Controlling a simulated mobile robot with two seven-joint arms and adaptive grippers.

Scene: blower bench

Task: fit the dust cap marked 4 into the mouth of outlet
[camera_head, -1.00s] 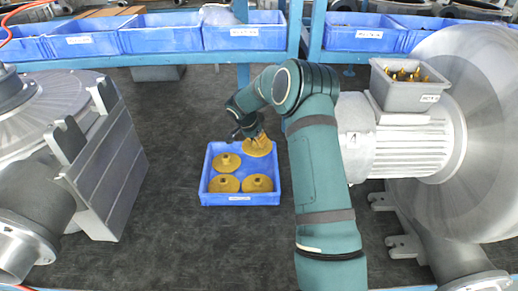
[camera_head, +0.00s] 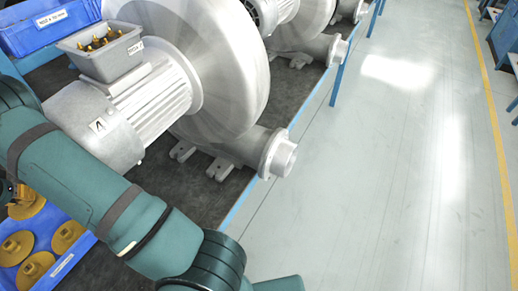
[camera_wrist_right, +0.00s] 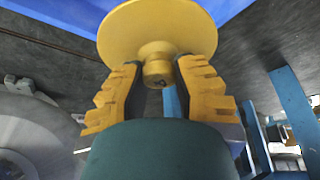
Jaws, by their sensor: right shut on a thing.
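A yellow dust cap (camera_wrist_right: 150,32), a wide disc with a short stem, is held by my right gripper (camera_wrist_right: 158,78) in the right wrist view. The fingers are shut on the stem. In the head view this cap (camera_head: 30,203) is at the left edge, at the blue tray's far side, with the gripper mostly cut off. Its number does not show. The near blower's outlet (camera_head: 284,158) is a flanged grey pipe stub at the bench edge. It points right, and its mouth is barely visible. My left gripper is out of view.
The blue tray (camera_head: 76,259) holds several other yellow caps (camera_head: 68,236). The grey motor (camera_head: 105,122) and blower housing (camera_head: 225,70) stand between tray and outlet. Open floor (camera_head: 400,170) lies right of the bench.

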